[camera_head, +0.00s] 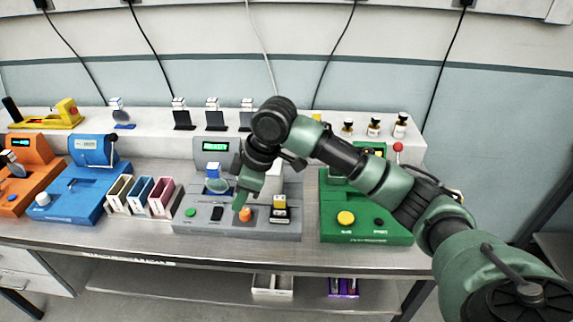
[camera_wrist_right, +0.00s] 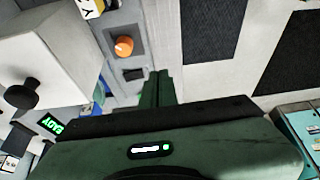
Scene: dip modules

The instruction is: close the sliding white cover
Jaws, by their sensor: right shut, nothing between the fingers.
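My right gripper (camera_head: 240,199) is shut and empty, pointing down over the front of the grey machine (camera_head: 190,225), close to its orange knob (camera_head: 245,214). In the right wrist view the shut fingers (camera_wrist_right: 158,84) lie together near the orange knob (camera_wrist_right: 124,46), apart from it. A white box-like cover (camera_wrist_right: 60,45) with a black knob (camera_wrist_right: 22,96) fills the upper left of that view, apart from the fingers. In the head view my arm hides most of the cover's area. My left gripper is not in view.
A green machine (camera_head: 366,232) stands right of the grey one. Three small open bins (camera_head: 158,205), a blue machine (camera_head: 75,200) and an orange machine (camera_head: 30,185) stand to the left. Small bottles (camera_head: 373,128) stand on the back shelf. The table's front edge is clear.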

